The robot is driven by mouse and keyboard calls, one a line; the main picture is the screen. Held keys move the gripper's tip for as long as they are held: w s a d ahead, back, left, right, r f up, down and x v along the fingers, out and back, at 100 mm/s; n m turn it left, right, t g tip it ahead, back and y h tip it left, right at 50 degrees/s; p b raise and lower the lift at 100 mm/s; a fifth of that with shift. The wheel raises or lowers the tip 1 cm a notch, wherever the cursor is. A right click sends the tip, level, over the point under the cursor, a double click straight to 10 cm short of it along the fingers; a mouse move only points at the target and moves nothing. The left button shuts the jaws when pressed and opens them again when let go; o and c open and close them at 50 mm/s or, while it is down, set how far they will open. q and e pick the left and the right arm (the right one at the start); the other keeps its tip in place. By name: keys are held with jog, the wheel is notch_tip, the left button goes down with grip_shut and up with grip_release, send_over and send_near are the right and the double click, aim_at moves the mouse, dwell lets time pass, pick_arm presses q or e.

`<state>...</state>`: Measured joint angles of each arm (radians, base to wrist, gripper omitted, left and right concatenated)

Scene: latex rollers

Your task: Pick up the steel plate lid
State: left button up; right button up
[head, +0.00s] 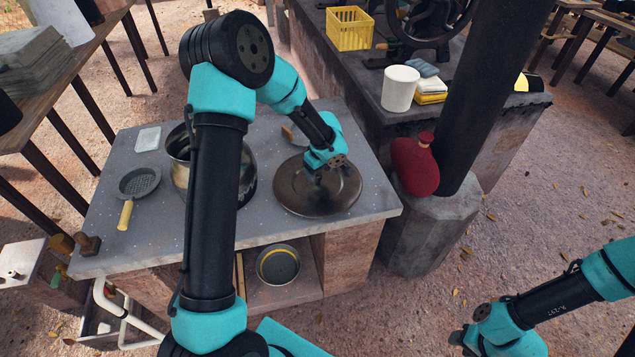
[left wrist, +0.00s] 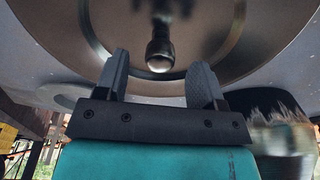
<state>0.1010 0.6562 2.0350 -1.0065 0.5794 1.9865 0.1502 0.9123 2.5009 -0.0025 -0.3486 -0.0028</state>
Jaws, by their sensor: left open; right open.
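The steel plate lid (head: 290,193) is a dark, round, shallow disc lying flat on the right part of the stone counter. My left gripper (head: 328,172) is over it, pointing down, and hides part of its middle. In the left wrist view the lid (left wrist: 108,25) fills the upper part, with a dark round knob (left wrist: 160,52) at its centre. The open fingers of my left gripper (left wrist: 158,80) stand to either side of the line to the knob, which lies just beyond their tips. My right gripper (head: 466,340) is at the lower right, away from the counter.
A metal pot (head: 179,150) stands left of the lid, partly hidden by my left arm. A red bottle (head: 415,167) and a dark post stand at the right.

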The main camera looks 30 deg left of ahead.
pick_arm(q)
notch_tip(320, 180, down, 2)
jog(key=shift+a+f, duration=0.15)
jog(key=shift+f, duration=0.1)
jog(key=shift+w, duration=0.1)
grip_shut()
dwell(0.6)
